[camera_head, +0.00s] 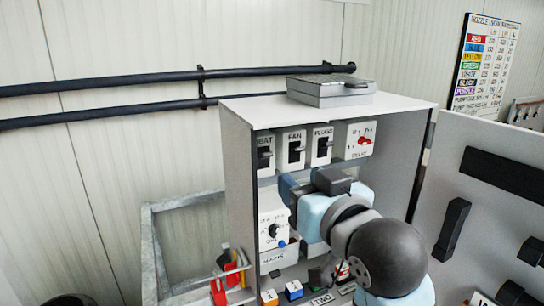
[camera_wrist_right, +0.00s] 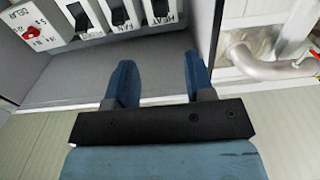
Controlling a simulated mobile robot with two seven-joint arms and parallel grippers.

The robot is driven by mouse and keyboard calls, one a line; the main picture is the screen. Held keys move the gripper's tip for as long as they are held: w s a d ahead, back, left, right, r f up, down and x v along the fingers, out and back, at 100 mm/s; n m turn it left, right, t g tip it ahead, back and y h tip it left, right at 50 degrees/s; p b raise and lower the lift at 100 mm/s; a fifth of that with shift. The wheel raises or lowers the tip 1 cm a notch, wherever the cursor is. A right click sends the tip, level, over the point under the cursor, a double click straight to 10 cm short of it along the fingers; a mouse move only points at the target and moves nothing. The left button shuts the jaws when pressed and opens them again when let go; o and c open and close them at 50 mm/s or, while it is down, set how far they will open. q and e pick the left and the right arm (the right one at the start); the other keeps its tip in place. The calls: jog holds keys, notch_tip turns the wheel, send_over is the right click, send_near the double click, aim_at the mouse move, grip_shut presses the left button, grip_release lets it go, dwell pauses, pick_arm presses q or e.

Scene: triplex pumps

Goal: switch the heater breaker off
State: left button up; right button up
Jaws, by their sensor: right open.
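The heater breaker (camera_head: 265,152), labelled HEAT, is at the left end of the breaker row in the cabinet. The cabinet's side wall partly hides it in the head view. Its black lever (camera_wrist_right: 160,9) shows at the top of the wrist view, which is upside down. I cannot tell the lever's position for sure. My right gripper (camera_head: 287,187) is inside the cabinet, below the breaker row. In the wrist view its blue fingers (camera_wrist_right: 157,62) are apart with nothing between them, short of the heater breaker. My left gripper is not in view.
The fan breaker (camera_head: 292,152), plugs breaker (camera_head: 322,147) and red delay knob (camera_head: 365,141) sit right of the heater breaker. The cabinet's left wall (camera_head: 237,190) is close to my gripper. A dial box (camera_head: 272,228) is below. A panel (camera_head: 490,215) stands at right.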

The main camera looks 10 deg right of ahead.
aim_at(269, 156)
jog(key=p+x, duration=0.2)
jog(key=x, duration=0.8)
jog(key=shift+w+a, duration=0.1)
jog(key=shift+w+a+f, duration=0.1)
jog(key=shift+w+a, duration=0.1)
jog(key=shift+w, duration=0.55)
jog(key=shift+c, duration=0.2)
grip_shut()
jog(key=shift+f, duration=0.1)
